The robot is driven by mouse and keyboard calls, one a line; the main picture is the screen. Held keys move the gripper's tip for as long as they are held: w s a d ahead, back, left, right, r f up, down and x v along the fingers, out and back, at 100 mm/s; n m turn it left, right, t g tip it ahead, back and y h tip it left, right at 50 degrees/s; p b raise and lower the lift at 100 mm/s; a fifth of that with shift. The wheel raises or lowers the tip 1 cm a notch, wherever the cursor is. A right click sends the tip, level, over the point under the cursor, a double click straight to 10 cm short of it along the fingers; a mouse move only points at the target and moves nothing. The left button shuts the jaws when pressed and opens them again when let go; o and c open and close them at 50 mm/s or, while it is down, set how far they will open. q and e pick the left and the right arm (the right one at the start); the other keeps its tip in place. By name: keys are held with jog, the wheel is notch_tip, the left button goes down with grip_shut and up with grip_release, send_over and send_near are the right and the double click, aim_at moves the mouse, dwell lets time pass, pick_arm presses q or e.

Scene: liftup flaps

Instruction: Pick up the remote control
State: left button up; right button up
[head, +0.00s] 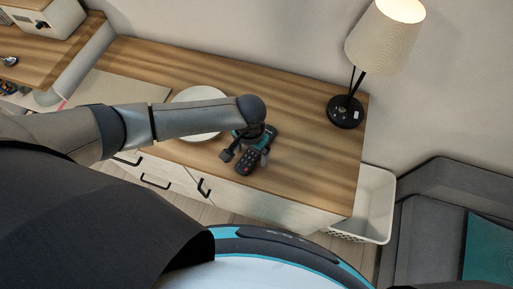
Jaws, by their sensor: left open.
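The dark remote control (247,161) lies on the wooden top of the sideboard (310,170), near its front edge. Its lower end with small buttons shows, one of them reddish; my left gripper hides part of its upper end. My left gripper (244,156) is open above and around the remote, with one finger to its left and one to its right. I cannot tell whether the fingers touch it. My right gripper is not in view.
A white plate (199,96) lies behind my left forearm. A lamp (345,110) stands at the sideboard's right end. A white basket (376,190) is on the floor to the right, beside a grey sofa (440,190). The sideboard top right of the remote is clear.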

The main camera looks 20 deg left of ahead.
pick_arm(q)
grip_shut()
dwell(0.8)
